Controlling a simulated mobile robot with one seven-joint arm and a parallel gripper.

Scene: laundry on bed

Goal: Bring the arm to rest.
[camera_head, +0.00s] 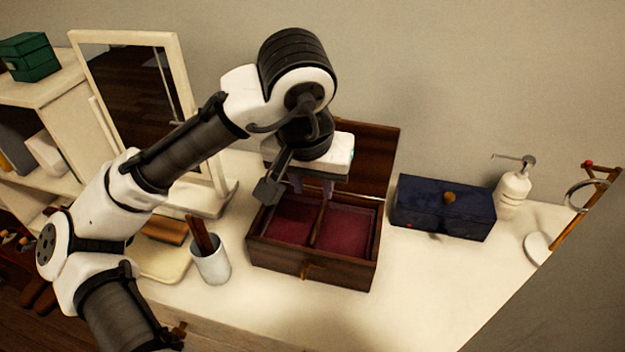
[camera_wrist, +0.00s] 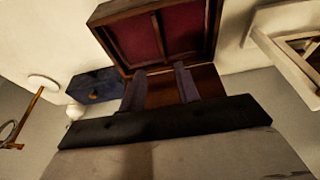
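My gripper (camera_head: 313,188) hangs at the end of my arm, over the back part of an open wooden box (camera_head: 310,268) on the dresser top. In the wrist view my gripper (camera_wrist: 159,70) shows two fingers spread apart with nothing between them. The box (camera_wrist: 128,10) has a red lining and a divider, and both compartments look empty. Its lid (camera_head: 366,150) stands open behind my gripper. I cannot tell whether the fingers touch the box.
A dark blue box (camera_head: 443,210) and a white pump bottle (camera_head: 513,192) stand to the right. A white cup (camera_head: 211,262) with brown sticks and a framed mirror (camera_head: 140,95) stand to the left. A stand with a ring (camera_head: 585,195) is far right. The front right top is clear.

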